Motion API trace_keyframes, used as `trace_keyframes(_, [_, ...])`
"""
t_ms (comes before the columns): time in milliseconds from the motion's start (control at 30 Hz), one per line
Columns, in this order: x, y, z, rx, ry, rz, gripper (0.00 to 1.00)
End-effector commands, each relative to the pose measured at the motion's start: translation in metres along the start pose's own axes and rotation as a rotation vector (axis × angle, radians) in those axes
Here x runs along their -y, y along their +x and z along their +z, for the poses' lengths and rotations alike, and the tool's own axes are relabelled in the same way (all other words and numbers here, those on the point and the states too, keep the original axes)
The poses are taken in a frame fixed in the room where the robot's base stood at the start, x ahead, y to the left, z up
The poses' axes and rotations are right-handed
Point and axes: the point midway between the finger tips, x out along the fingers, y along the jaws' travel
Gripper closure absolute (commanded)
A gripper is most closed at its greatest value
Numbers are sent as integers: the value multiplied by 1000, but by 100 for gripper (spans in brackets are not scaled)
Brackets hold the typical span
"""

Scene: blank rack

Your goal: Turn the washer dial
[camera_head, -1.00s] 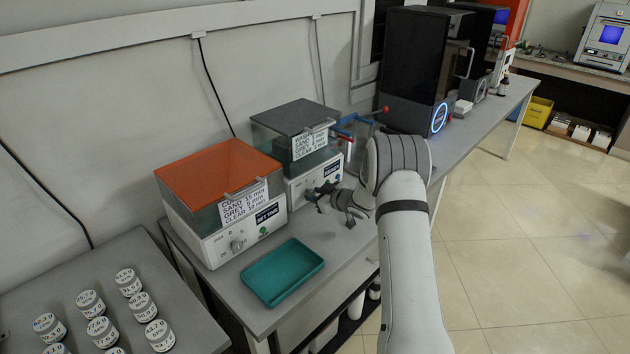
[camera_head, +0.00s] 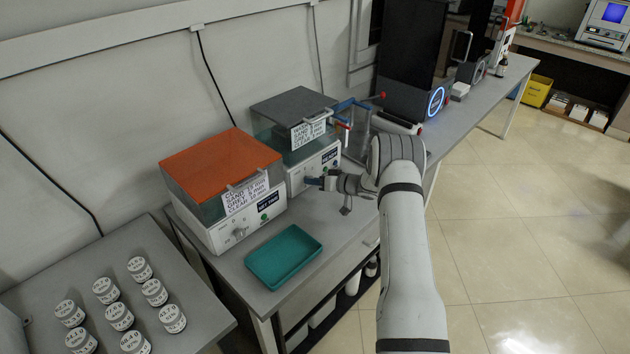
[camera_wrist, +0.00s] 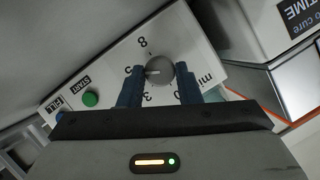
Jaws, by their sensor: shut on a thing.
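The washer (camera_head: 320,160) is the grey-lidded box with clear walls and a white front panel, behind the orange-lidded box in the head view. Its round grey dial (camera_wrist: 160,70) shows in the wrist view, with numbers printed around it and a green button (camera_wrist: 90,99) to the left. My gripper (camera_head: 310,181) is at the washer's front panel; the dial is hidden behind it in the head view. In the wrist view my gripper (camera_wrist: 158,80) has one blue finger on each side of the dial and is shut on it.
The orange-lidded cure box (camera_head: 222,170) stands in front of the washer. A teal tray (camera_head: 283,257) lies on the bench below it. White-lidded jars (camera_head: 120,316) stand on the table at lower left. A black printer (camera_head: 412,60) stands farther back.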

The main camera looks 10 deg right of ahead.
Motion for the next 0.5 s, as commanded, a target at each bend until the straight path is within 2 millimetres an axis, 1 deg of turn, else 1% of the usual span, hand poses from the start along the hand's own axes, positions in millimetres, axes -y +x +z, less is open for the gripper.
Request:
trace_keyframes(33, [0, 0, 3, 4, 9, -3, 92])
trace_keyframes(467, [0, 1, 3, 4, 18, -7, 92])
trace_keyframes(500, [0, 1, 3, 4, 17, -7, 69])
